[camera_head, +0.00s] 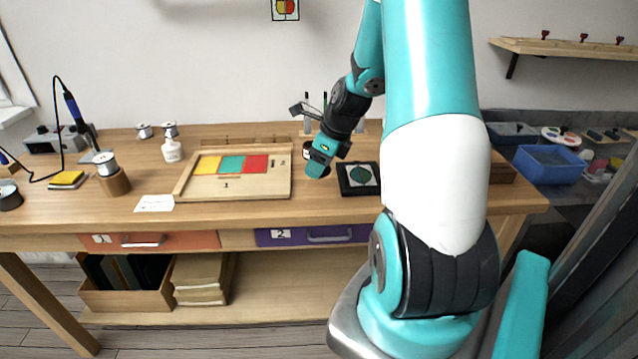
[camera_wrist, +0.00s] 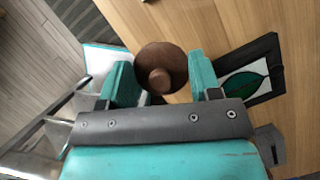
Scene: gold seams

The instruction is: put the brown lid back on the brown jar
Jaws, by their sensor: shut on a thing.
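My gripper (camera_wrist: 162,74) has its two teal fingers on either side of a round, dark brown lid (camera_wrist: 160,56) with a small knob. The fingers are shut on the lid's sides, and the knob faces the wrist camera. In the head view my gripper (camera_head: 319,163) is over the workbench, left of the black-framed leaf panel. The lid is not clear there. A dark, rounded thing shows just behind my gripper, partly hidden; I cannot tell whether it is the brown jar. No open jar shows in the wrist view.
The black-framed panel with a green leaf (camera_head: 359,177) lies right of my gripper; it also shows in the wrist view (camera_wrist: 247,80). A wooden tray with coloured squares (camera_head: 238,190) lies to the left. A blue bin (camera_head: 548,165) stands far right. The bench front between is bare.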

